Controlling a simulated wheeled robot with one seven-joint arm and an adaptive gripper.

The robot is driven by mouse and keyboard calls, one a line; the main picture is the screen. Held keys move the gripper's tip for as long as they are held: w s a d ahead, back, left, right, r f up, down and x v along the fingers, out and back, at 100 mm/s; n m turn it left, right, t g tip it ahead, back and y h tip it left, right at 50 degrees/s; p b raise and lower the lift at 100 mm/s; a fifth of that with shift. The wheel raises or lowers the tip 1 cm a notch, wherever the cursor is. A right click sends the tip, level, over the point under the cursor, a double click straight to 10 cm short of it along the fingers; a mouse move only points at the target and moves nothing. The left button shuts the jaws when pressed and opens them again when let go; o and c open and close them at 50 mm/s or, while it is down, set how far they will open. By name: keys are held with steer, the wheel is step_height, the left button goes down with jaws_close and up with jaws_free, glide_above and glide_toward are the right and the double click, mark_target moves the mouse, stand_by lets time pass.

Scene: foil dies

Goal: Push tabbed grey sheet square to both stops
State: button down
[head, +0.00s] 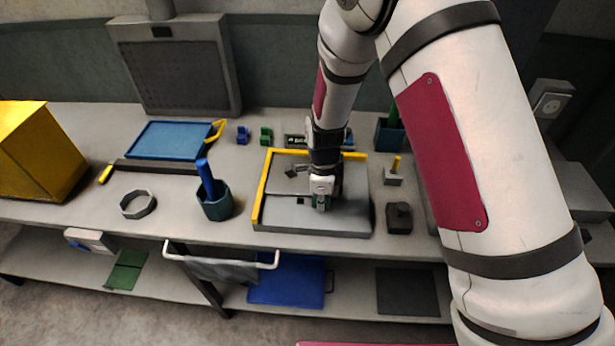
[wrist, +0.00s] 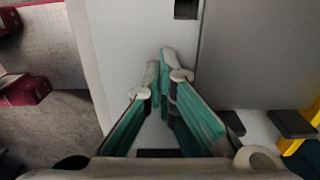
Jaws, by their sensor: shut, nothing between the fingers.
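The grey sheet (head: 281,185) lies on a grey board (head: 285,217) with a yellow left stop (head: 262,188) and a yellow back stop (head: 354,155). A small dark piece (head: 291,173) shows on the sheet. In the wrist view the sheet (wrist: 255,55) fills the upper right, with two dark tabs (wrist: 291,123) at its lower edge. My gripper (head: 321,207) is low over the board by the sheet's front edge. Its teal fingers (wrist: 165,52) are shut and empty; I cannot tell whether they touch the sheet. My arm hides the sheet's right side. Gaps at the stops are unclear.
A cup (head: 214,205) with a blue handle stands left of the board. A dark block (head: 398,217) and a yellow-pegged block (head: 393,176) stand to its right. A blue tray (head: 170,140) and small blue and green blocks are behind. The bench's front edge is close to the board.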

steer(key=shift+w+b, duration=0.55)
steer(key=shift+w, duration=0.7)
steer(key=shift+s, duration=0.15)
steer(key=shift+s+p, duration=0.5)
step_height(320, 180, up, 8)
steer(key=p, duration=0.2)
steer(key=shift+p, duration=0.35)
